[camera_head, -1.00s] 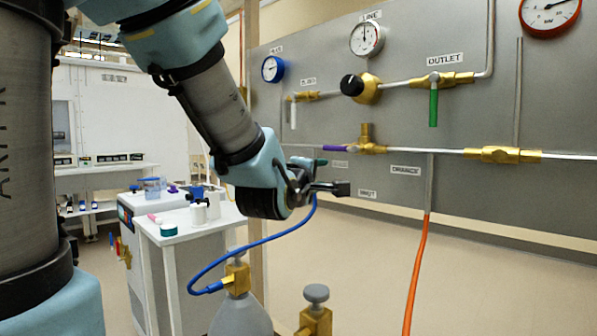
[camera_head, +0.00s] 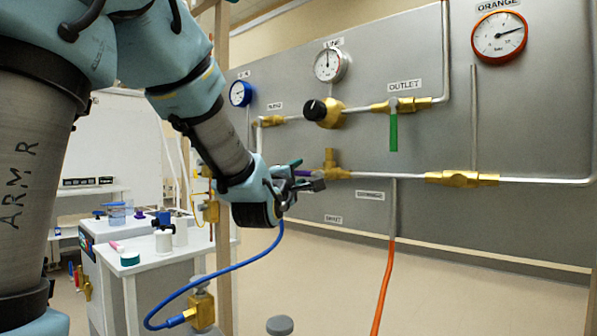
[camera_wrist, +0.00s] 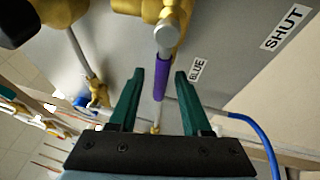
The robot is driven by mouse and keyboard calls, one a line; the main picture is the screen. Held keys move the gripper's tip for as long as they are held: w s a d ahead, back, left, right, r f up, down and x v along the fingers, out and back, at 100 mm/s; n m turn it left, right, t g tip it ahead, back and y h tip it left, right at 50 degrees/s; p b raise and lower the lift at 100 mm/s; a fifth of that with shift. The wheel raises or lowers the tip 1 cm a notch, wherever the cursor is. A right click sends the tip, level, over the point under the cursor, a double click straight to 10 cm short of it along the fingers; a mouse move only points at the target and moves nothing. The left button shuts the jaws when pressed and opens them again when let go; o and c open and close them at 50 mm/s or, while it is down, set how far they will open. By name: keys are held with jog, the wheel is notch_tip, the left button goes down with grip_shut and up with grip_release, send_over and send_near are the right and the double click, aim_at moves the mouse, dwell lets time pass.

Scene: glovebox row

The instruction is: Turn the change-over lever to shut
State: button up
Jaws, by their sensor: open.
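The change-over lever is a purple handle on a brass valve (camera_head: 331,165) on the grey panel. In the head view it points left from the valve and is mostly hidden by my gripper (camera_head: 308,174). In the wrist view the purple lever (camera_wrist: 162,77) lies between the two green fingers of my gripper (camera_wrist: 160,74), with a gap on each side. It lines up by the BLUE label (camera_wrist: 197,70). The SHUT label (camera_wrist: 284,27) is farther right there; in the head view it sits below the valve (camera_head: 333,219).
A green outlet lever (camera_head: 393,132) hangs above right of the valve, near a black knob (camera_head: 315,110). An orange hose (camera_head: 382,287) drops from the panel. A blue hose (camera_head: 228,275) loops below my arm. A white bench (camera_head: 150,252) stands left.

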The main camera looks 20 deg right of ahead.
jog(key=shift+w+d, duration=0.2)
grip_shut()
dwell(0.3)
dwell(1.1)
